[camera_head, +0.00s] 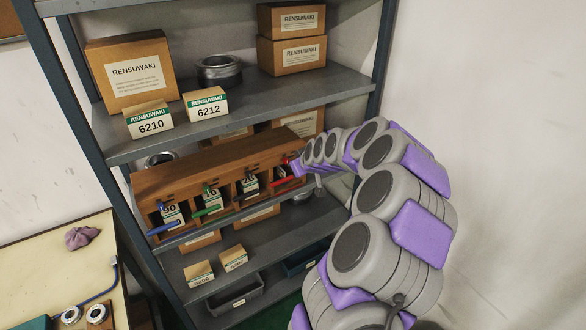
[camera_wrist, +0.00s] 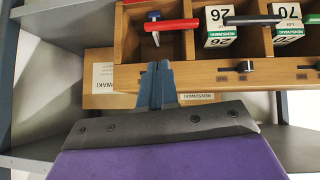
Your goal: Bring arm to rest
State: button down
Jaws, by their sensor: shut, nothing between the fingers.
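My arm, grey with purple pads, reaches from the lower right of the head view up to the wooden dispenser box (camera_head: 215,165) on the middle shelf. My gripper (camera_wrist: 157,72) shows in the wrist view with its blue-grey fingers together and nothing between them. The fingertips are just in front of the box's lower wooden edge (camera_wrist: 245,72), below a compartment with a red lever (camera_wrist: 172,25). I cannot tell whether they touch it. In the head view the fingertips are hard to make out beside the red lever (camera_head: 286,180).
The compartments hold small boxes, with blue (camera_head: 163,228), green (camera_head: 206,211) and dark levers in front. Cartons (camera_head: 130,70) and a bearing ring (camera_head: 219,69) stand on the shelf above. A workbench (camera_head: 40,265) is at left.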

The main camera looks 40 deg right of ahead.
jog(key=v, duration=0.7)
jog(key=shift+s+r+p, duration=0.15)
jog(key=shift+s+p, duration=0.1)
jog(key=shift+p, duration=0.2)
jog(key=shift+a, duration=0.1)
jog(key=w+a+r+n+g+y, duration=0.1)
jog(key=a+n+y, duration=0.15)
jog(key=a, duration=1.25)
jog(key=s+a+g+y, duration=0.15)
jog(key=s+a, duration=0.25)
jog(key=a, duration=0.4)
jog(key=s+a+g, duration=0.2)
jog(key=s+a, duration=0.2)
jog(key=a, duration=0.4)
jog(key=s+a+g, duration=0.2)
jog(key=s+a, duration=0.2)
jog(key=s, duration=0.6)
jog(key=s+a+g+h, duration=0.1)
jog(key=s+a+g, duration=0.2)
jog(key=s, duration=0.8)
jog(key=shift+s+a+f+g, duration=0.2)
jog(key=shift+a+f+g, duration=0.25)
jog(key=shift+a, duration=0.65)
jog(key=shift+a, duration=0.1)
jog(key=shift+w+m, duration=0.1)
jog(key=shift+m, duration=0.15)
